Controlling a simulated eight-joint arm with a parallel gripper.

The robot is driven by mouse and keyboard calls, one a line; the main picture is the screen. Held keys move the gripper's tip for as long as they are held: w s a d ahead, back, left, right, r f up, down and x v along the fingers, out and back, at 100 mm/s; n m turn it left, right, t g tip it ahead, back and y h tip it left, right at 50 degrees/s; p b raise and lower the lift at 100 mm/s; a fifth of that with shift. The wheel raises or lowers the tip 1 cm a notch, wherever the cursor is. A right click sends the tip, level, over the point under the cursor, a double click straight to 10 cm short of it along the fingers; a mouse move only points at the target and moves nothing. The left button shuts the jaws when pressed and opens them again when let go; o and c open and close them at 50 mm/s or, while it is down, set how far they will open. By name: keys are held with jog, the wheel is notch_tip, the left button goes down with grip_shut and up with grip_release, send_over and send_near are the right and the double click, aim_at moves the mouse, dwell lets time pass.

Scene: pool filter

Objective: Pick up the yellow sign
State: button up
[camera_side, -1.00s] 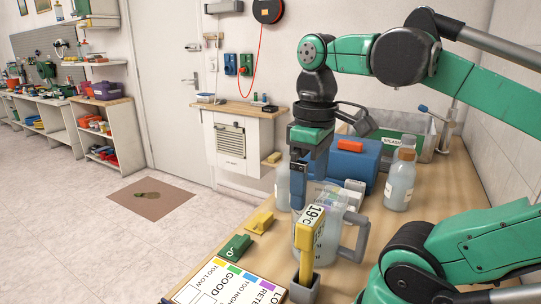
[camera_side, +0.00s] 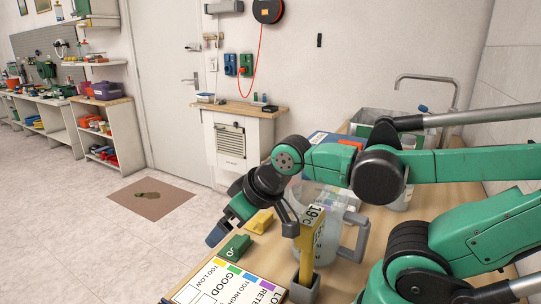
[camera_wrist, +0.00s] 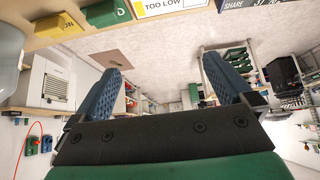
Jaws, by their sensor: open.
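The yellow sign (camera_side: 260,221) lies near the left edge of the wooden table in the side view. It shows upside down at the top left of the wrist view (camera_wrist: 55,27), with the letters "ON" on its face. A green sign (camera_side: 235,247) lies next to it, nearer the camera; it also shows in the wrist view (camera_wrist: 105,14). My gripper (camera_side: 218,233) is tilted outward past the table's left edge, near both signs. In the wrist view my gripper (camera_wrist: 162,66) has its blue fingers wide apart, with nothing between them.
A clear jug (camera_side: 330,215) and an upright yellow thermometer (camera_side: 308,238) in a grey holder stand right of the signs. A colour-chart card (camera_side: 225,285) lies at the front. A sink (camera_side: 375,122) is at the back. Left of the table is open floor.

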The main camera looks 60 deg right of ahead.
notch_tip(320, 180, up, 5)
jog(key=g, duration=0.7)
send_over(267, 217)
notch_tip(267, 217, down, 11)
jog(key=shift+f, duration=3.3)
